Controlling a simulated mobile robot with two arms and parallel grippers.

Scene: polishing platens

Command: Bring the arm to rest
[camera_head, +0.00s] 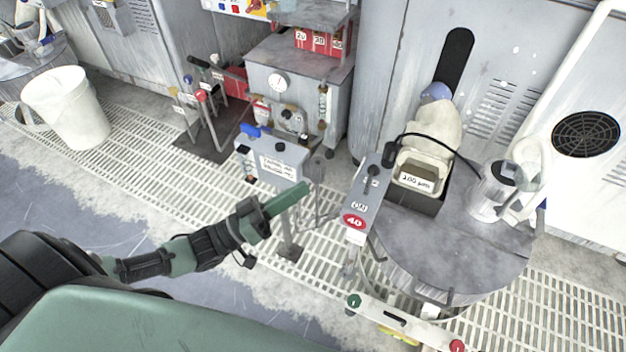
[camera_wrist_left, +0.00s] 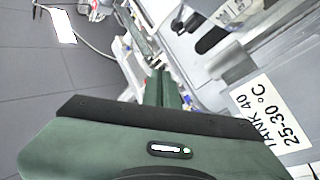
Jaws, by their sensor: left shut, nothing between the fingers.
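My left arm reaches in from the left in the head view. Its green left gripper (camera_head: 288,200) is shut and empty, held in the air. In the picture its tip lies just below the small grey control box (camera_head: 270,162). In the left wrist view the green fingers (camera_wrist_left: 163,88) are together with nothing between them. A grey tank wall with a "TANK 40 25-30 °C" label (camera_wrist_left: 265,112) fills the right of that view. My right gripper does not show.
A round grey platen table (camera_head: 450,262) with a labelled tub (camera_head: 424,172) stands at the right, with a control panel marked 40 (camera_head: 357,220) at its left edge. A grey machine with a gauge (camera_head: 300,85) stands behind. A white bin (camera_head: 68,108) is at left. Floor grating lies between.

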